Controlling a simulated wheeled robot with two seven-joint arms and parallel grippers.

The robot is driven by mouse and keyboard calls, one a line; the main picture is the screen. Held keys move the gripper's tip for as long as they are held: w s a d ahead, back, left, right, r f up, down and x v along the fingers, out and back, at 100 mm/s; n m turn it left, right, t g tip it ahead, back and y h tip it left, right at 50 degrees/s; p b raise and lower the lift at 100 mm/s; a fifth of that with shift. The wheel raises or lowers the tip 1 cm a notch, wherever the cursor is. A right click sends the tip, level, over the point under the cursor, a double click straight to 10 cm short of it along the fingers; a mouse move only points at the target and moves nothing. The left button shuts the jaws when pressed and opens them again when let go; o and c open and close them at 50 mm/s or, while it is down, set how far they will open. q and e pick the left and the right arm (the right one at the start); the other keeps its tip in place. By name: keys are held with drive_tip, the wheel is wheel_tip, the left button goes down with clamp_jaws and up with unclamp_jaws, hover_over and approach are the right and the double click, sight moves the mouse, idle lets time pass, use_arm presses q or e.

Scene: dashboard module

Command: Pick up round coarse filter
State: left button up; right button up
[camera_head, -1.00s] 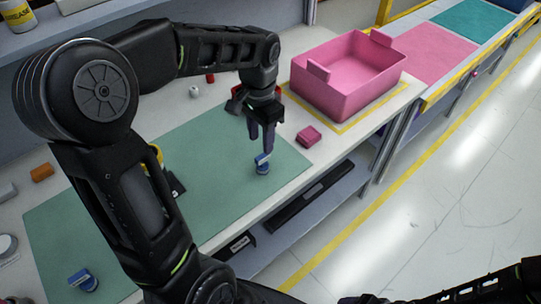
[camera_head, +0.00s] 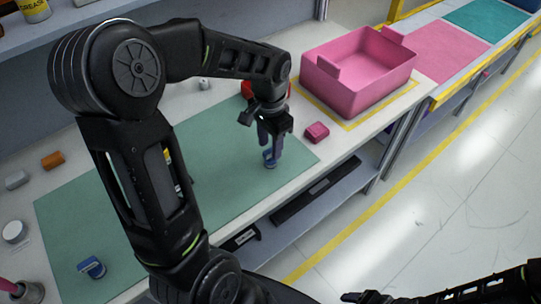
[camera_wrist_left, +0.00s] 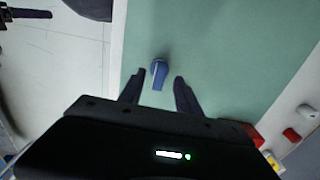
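A small blue part with a pale edge (camera_head: 270,160), apparently the round coarse filter, stands on the green mat (camera_head: 225,190) near its right end. My left gripper (camera_head: 271,150) points down over it, with the fingers at its upper part. In the left wrist view the blue part (camera_wrist_left: 159,70) lies between the two fingertips, with visible gaps on both sides, so the gripper (camera_wrist_left: 160,76) is open. A similar blue-and-white part (camera_head: 92,267) lies at the mat's near left. My right gripper (camera_head: 365,297) is at the bottom edge, its fingers unclear.
A pink bin (camera_head: 358,85) stands at the back right, with a small pink block (camera_head: 317,132) in front of it. A red object (camera_head: 249,90) is behind my left gripper. An orange block (camera_head: 52,161) and white round part (camera_head: 14,232) lie left of the mat.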

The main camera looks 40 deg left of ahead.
sight(270, 150)
use_arm(q)
wheel_tip(270, 150, down, 3)
drive_tip(key=shift+f, duration=0.15)
drive_tip(key=shift+c, duration=0.6)
clamp_jaws()
idle(0.3)
